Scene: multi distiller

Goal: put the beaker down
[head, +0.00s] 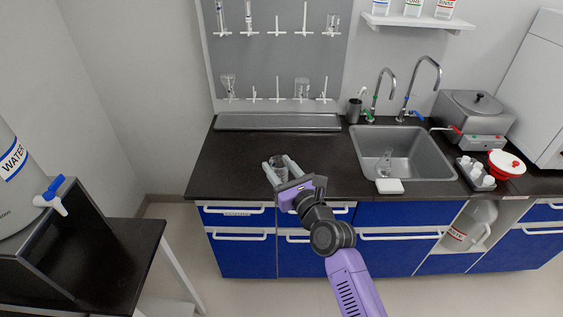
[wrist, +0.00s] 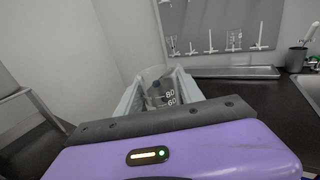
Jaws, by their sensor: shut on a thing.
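A clear glass beaker (head: 280,167) is held between the two pale fingers of my gripper (head: 276,168). In the wrist view the beaker (wrist: 160,88) shows white marks on its side, among them 80 and 60, and it sits between both fingers of my gripper (wrist: 160,92). The fingers are shut on it. The beaker is over the front part of the dark countertop (head: 235,160), left of the sink. Its base is hidden, so I cannot tell whether it touches the counter.
The counter is clear behind and left of the beaker, up to a metal tray (head: 278,122) under the drying rack (head: 285,60). The sink (head: 410,155) on the right holds a glass flask (head: 384,162). A white block (head: 389,186) lies at the sink's front edge.

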